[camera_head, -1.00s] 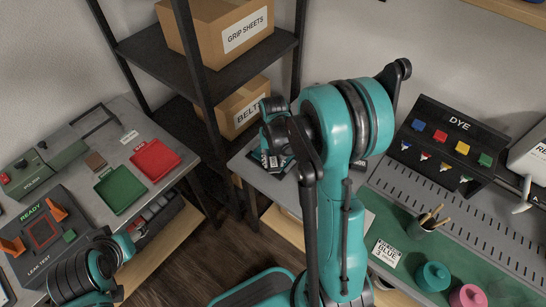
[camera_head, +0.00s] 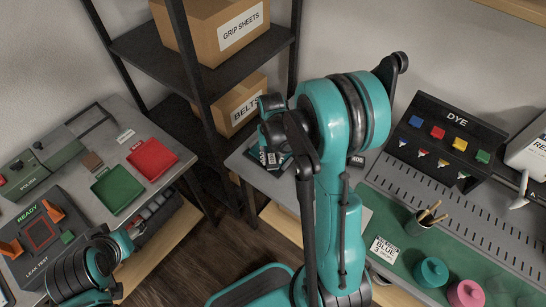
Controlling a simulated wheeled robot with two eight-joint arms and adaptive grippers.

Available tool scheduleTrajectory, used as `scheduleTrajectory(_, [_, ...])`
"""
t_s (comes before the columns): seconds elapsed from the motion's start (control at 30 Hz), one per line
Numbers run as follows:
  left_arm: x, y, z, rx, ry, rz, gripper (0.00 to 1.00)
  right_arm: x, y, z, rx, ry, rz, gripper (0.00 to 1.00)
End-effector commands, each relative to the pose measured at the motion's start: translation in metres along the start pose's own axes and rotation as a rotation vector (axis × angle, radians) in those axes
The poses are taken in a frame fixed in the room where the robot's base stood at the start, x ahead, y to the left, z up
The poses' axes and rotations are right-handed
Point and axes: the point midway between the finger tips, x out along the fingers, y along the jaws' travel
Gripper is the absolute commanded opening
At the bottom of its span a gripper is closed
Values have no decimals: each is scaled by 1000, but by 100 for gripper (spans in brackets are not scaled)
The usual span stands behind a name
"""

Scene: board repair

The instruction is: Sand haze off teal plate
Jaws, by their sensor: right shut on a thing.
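My right arm rises through the middle of the view. Its gripper (camera_head: 272,158) is over the small grey table (camera_head: 240,163) below the shelf. It is shut on a small dark block with a white label (camera_head: 271,159), mostly hidden by the gripper and too small to read surely. Another small dark block (camera_head: 357,161) lies on the table to the right, behind my arm. My left arm shows at the lower left, but its gripper is not in view. I cannot make out a teal plate.
The left bench holds a green tray (camera_head: 117,190), a red tray (camera_head: 152,158) and the leak test unit (camera_head: 42,235). The right bench holds a dye rack (camera_head: 447,140), a brush cup (camera_head: 417,223) and teal (camera_head: 431,271) and pink (camera_head: 467,294) round pieces. A dark shelf (camera_head: 160,48) stands behind.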

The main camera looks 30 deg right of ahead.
Motion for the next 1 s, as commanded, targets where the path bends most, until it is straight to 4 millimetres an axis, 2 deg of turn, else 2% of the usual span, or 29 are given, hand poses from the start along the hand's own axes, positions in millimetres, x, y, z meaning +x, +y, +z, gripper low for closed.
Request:
scheduleTrajectory(0.1, [-6, 0, -4, 0, 0, 0, 56, -6, -2, -2, -1, 0, 0, 4])
scheduleTrajectory(0.17, [-10, 0, -7, 0, 0, 0, 56, -24, -2, -2, -2, 0, 0, 4])
scheduleTrajectory(0.7, [-39, 0, -28, 0, 0, 0, 56, -71, -5, -10, -6, 0, 0, 4])
scheduleTrajectory(1.0, [-44, 0, -31, 0, 0, 0, 56, -81, -6, -12, -7, 0, 0, 4])
